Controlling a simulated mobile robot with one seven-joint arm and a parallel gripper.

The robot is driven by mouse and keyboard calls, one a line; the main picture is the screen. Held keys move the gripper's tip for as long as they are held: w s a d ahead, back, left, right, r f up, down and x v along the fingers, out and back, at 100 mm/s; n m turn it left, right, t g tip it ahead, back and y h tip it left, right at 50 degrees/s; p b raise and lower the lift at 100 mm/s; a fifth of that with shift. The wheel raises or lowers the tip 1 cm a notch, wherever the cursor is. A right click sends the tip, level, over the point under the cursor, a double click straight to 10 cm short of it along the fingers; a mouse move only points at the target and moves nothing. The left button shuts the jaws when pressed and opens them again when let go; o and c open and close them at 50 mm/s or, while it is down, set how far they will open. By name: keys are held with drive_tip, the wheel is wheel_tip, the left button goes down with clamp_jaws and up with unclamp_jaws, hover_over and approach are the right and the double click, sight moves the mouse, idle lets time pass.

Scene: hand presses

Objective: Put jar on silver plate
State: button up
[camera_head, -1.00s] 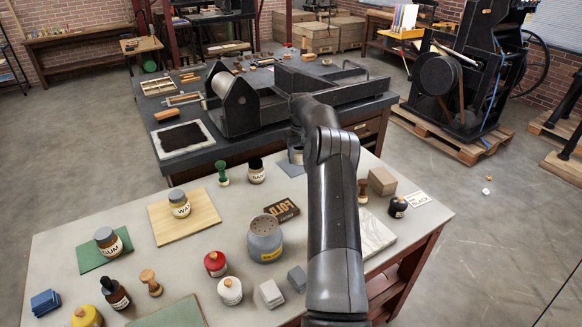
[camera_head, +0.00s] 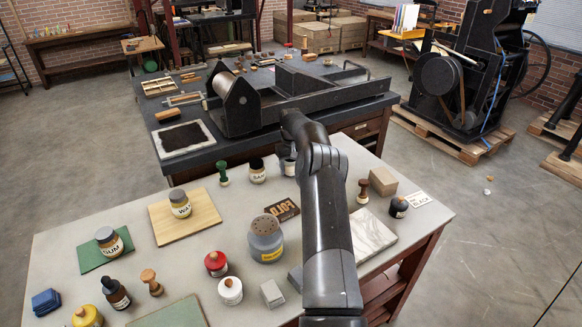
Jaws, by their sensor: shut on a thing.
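My arm reaches away over the near table, and my gripper (camera_head: 288,154) points down at its far edge, partly hidden by my own arm. It is shut on a small grey jar (camera_head: 289,169), which shows only in part below the fingers. I cannot tell whether the jar touches what is under it. A flat grey-blue plate showed there earlier; now it is mostly or wholly hidden by the jar and arm. A black-lidded jar (camera_head: 257,172) stands just left of the held jar.
A green-handled stamp (camera_head: 222,173), a brown box (camera_head: 288,209) and a grey shaker can (camera_head: 266,240) stand left of my arm. A marble slab (camera_head: 372,233), wooden-handled stamp (camera_head: 363,192), tan block (camera_head: 383,181) and black pot (camera_head: 398,207) are right. The press table (camera_head: 190,165) lies beyond.

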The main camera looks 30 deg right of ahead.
drive_tip(key=o, duration=1.1)
drive_tip(key=shift+f, duration=0.1)
wheel_tip(320, 180, up, 12)
drive_tip(key=shift+r, duration=0.1)
drive_tip(key=s+a+r+n+t+h, duration=0.1)
drive_tip(key=s+a+r, duration=0.3)
drive_tip(key=a+r, duration=1.05)
drive_tip(key=s+a+r+n+t, duration=0.1)
drive_tip(key=s+a+r, duration=0.8)
drive_tip(key=s+a, duration=0.1)
drive_tip(key=s+a+t, duration=0.1)
drive_tip(key=s+a, duration=0.3)
drive_tip(key=s, duration=0.5)
drive_tip(key=s+a+t, duration=0.1)
drive_tip(key=s+a, duration=0.2)
drive_tip(key=s, duration=0.6)
drive_tip(key=shift+t+y, duration=0.5)
drive_tip(key=shift+t, duration=0.3)
drive_tip(key=s+a+f, duration=0.1)
drive_tip(key=s+f, duration=0.1)
drive_tip(key=s, duration=0.3)
drive_tip(key=s+a+f, duration=0.1)
drive_tip(key=s+f, duration=0.2)
drive_tip(key=s, duration=0.2)
drive_tip(key=s+a+f, duration=0.1)
drive_tip(key=s+f, duration=0.1)
drive_tip(key=s, duration=0.3)
drive_tip(key=shift+a+f, duration=0.2)
